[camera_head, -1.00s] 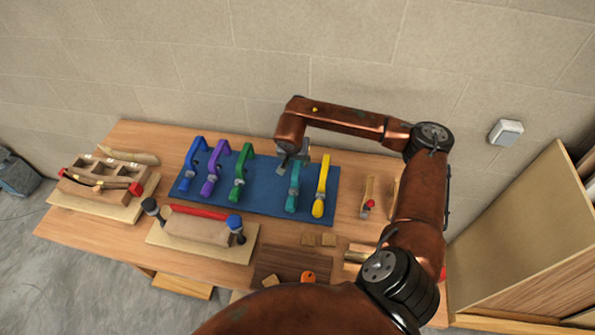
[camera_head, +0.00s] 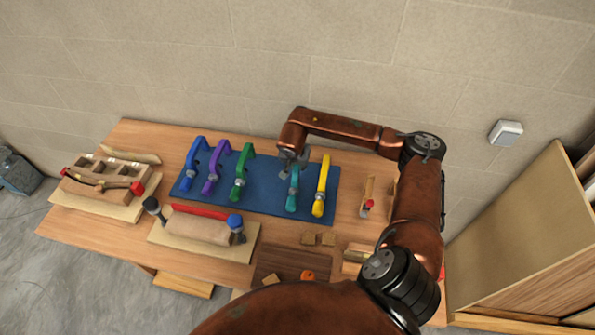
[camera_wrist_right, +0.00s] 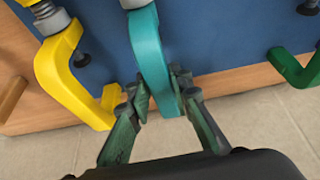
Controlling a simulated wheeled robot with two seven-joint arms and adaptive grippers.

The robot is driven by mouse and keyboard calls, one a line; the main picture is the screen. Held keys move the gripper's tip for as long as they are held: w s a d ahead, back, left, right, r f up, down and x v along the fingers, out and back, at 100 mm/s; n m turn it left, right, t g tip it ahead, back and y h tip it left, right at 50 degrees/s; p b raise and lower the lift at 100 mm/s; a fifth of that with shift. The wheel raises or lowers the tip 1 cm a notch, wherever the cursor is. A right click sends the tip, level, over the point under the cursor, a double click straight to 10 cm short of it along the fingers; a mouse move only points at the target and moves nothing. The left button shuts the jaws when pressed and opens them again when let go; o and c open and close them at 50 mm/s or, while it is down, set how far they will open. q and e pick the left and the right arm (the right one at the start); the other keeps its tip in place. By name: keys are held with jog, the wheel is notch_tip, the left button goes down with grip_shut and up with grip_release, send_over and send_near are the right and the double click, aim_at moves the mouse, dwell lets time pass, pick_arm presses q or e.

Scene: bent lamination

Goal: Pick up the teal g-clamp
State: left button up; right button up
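The teal g-clamp (camera_head: 292,190) stands on the blue mat (camera_head: 262,200), left of the yellow clamp. My right gripper (camera_head: 292,157) is at its upper, wall-side end. In the right wrist view, the teal clamp's curved frame (camera_wrist_right: 149,48) passes between the two fingertips (camera_wrist_right: 162,92) of this gripper. One finger is on each side, very close to the frame. Whether both press on it cannot be told. My left gripper is not in view.
The yellow clamp (camera_head: 321,187) stands close on the right. Green (camera_head: 241,172), purple (camera_head: 214,168) and blue (camera_head: 193,165) clamps stand to the left. The wall (camera_head: 250,90) rises behind the wooden table (camera_head: 350,215). A hand plane lies right of the mat.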

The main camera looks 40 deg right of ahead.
grip_shut()
jog(key=shift+r, duration=0.1)
jog(key=shift+r, duration=0.6)
notch_tip(320, 180, up, 2)
jog(key=shift+a+r+b, duration=0.15)
jog(key=shift+b, duration=0.25)
jog(key=s+a+r+p, duration=0.1)
jog(key=s+a+r, duration=0.3)
jog(key=a+r, duration=0.9)
jog(key=shift+s+r+p, duration=0.2)
jog(key=shift+r+p, duration=0.15)
jog(key=shift+r, duration=0.9)
